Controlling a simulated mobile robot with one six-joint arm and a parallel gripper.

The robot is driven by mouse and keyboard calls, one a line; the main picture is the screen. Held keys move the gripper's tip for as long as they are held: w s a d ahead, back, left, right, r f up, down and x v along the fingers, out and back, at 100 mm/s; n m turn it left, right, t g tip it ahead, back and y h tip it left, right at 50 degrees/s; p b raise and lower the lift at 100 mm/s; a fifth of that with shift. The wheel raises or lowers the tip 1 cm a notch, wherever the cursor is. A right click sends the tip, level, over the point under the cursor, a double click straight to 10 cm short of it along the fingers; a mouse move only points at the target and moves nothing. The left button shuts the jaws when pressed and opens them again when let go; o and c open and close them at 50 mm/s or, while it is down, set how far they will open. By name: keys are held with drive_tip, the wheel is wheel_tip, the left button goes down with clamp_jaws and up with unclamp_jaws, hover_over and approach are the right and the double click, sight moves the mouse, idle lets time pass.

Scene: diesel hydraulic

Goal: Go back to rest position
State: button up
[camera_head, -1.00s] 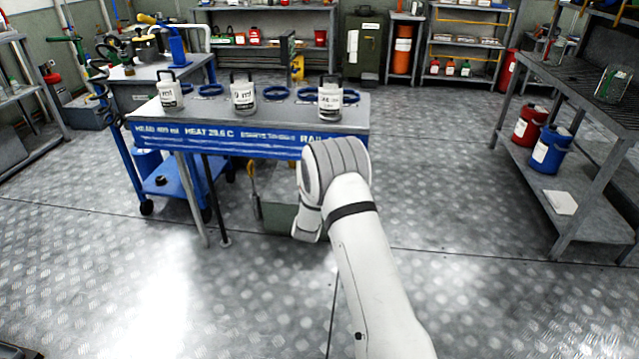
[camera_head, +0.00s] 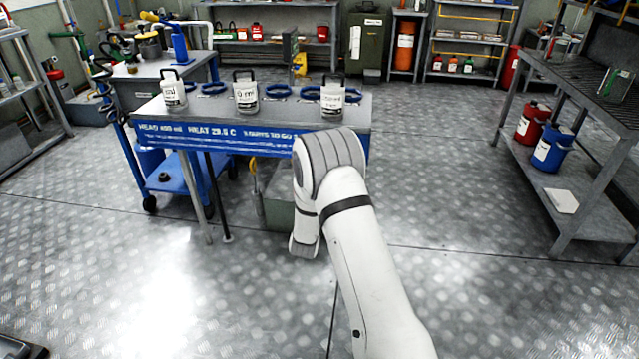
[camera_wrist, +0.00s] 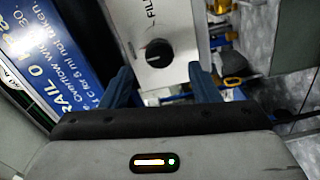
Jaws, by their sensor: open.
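My gripper (camera_wrist: 160,86) shows in the wrist view with its two blue-grey fingers spread apart and nothing between them. Beyond the fingertips is a light panel with a black knob (camera_wrist: 159,53) and lettering that starts "FILL". A blue sign (camera_wrist: 38,62) with white text lies to the left in that view. In the head view my white arm reaches forward to the front of a grey bench (camera_head: 290,117), and my gripper is hidden there. Three white labelled containers with dark handles stand on the bench: left (camera_head: 173,94), middle (camera_head: 246,97) and right (camera_head: 332,101).
Blue rings (camera_head: 276,91) lie on the bench behind the containers. A blue cart (camera_head: 170,181) stands at the left. A grey rack on the right holds a red can (camera_head: 531,124) and a blue can (camera_head: 552,151). The metal floor (camera_head: 470,200) between is clear.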

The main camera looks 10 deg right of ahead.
drive_tip(key=shift+v, duration=0.95)
drive_tip(key=s+a+r+m+g+y+p, duration=0.1)
drive_tip(key=s+r+m+g+y+p, duration=0.35)
drive_tip(key=r, duration=0.85)
drive_tip(key=s+r+m+g+y+p, duration=0.1)
drive_tip(key=s+r+g+p, duration=0.1)
drive_tip(key=s+r+p, duration=0.65)
drive_tip(key=s+d+r+m+g+p, duration=0.2)
drive_tip(key=s+r+p, duration=0.4)
drive_tip(key=s+r, duration=0.4)
drive_tip(key=s+d+r+m+g+p, duration=0.2)
drive_tip(key=s+r+m+g+p, duration=0.3)
drive_tip(key=s+r, duration=0.6)
drive_tip(key=s+g+p, duration=0.1)
drive_tip(key=s, duration=0.7)
